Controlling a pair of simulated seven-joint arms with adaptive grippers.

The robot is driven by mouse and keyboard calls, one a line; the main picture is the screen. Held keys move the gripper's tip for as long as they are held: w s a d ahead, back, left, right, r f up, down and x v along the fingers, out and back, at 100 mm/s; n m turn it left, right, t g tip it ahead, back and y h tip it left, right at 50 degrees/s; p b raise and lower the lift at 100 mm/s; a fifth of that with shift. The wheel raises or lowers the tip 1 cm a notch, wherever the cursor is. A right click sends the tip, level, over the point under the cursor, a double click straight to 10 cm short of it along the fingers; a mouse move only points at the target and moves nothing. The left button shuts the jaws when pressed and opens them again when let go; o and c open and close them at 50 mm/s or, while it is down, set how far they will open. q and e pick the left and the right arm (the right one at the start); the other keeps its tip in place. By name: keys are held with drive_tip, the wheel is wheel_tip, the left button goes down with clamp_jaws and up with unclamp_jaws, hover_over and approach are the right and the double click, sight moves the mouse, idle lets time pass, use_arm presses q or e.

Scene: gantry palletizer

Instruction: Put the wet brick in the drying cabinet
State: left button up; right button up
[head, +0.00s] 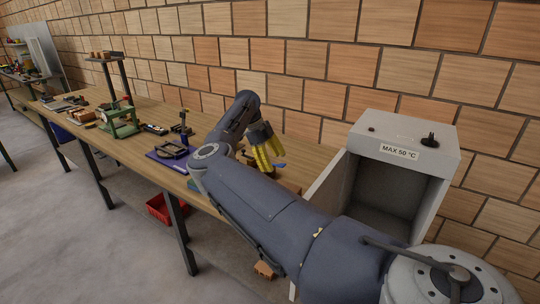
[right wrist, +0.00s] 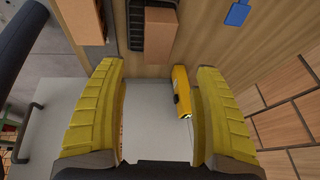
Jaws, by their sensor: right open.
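The grey drying cabinet (head: 447,165), labelled MAX 50 °C, stands at the right in the head view. Its front is open and the chamber looks empty. My right gripper (head: 264,168) has yellow fingers and points down over the bench, left of the cabinet. In the right wrist view the gripper (right wrist: 158,68) is open, with nothing held between its fingers. A brown brick (right wrist: 160,35) lies beyond the fingertips, partly over a dark rack (right wrist: 136,20). Another brick (right wrist: 87,20) shows at the upper left. I cannot tell which one is wet. My left gripper is not in view.
A yellow tool (right wrist: 182,92) lies near the right finger, and a blue tag (right wrist: 237,13) lies beyond. The wooden bench (head: 150,112) carries a green stand (head: 122,122) and a purple-based device (head: 172,150). A red bin (head: 160,208) sits below. The brick wall runs behind.

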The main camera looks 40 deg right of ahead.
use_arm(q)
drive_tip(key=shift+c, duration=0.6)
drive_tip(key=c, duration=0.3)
use_arm(e)
drive_tip(key=shift+v, duration=1.4)
